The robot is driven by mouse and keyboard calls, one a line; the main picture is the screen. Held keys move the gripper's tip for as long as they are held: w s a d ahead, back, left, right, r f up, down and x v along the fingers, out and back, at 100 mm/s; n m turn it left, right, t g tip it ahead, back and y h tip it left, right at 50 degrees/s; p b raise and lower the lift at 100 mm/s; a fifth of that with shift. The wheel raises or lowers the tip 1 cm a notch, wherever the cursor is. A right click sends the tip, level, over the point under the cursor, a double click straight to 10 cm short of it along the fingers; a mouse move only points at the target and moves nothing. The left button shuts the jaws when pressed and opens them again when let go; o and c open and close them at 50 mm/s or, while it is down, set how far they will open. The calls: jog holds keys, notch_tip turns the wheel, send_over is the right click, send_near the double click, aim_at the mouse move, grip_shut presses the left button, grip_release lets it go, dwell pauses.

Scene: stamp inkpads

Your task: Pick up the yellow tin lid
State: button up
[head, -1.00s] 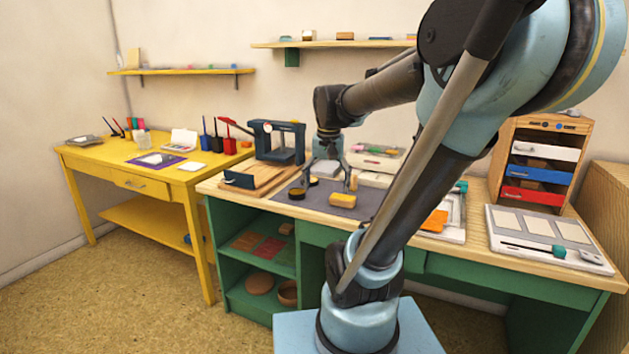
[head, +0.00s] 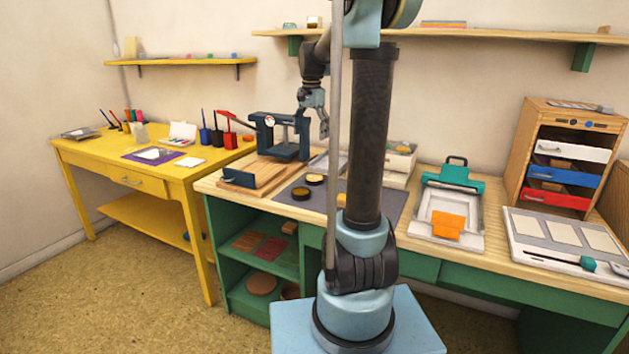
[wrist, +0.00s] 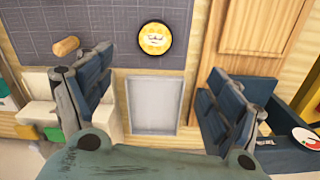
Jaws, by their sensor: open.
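The yellow tin lid (wrist: 155,39) is a round disc with a dark rim and a pale face-like print, flat on the grey mat (wrist: 105,25). In the head view it seems to be the rear (head: 314,179) of two round dark-rimmed tins; the front tin (head: 301,193) has a dull yellow inside. My gripper (wrist: 160,65) is open and empty, its fingers wide apart. In the head view my gripper (head: 322,127) hangs well above the bench's back, beside the press. The lid lies ahead of the fingers in the wrist view, untouched.
A dark blue press (head: 283,140) and a wooden board (head: 262,178) stand left of the mat. A grey tray (wrist: 154,104) lies under my gripper.

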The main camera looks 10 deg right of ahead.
send_over(315, 177)
jog(key=f, duration=1.1)
jog(key=shift+s+a+f, duration=0.1)
jog(key=shift+a+f, duration=0.2)
jog(key=shift+a, duration=0.1)
jog(key=shift+d+f, duration=0.2)
jog(key=shift+f, duration=1.15)
jog(key=shift+d+f, duration=0.2)
jog(key=shift+f, duration=1.1)
jog(key=c, duration=1)
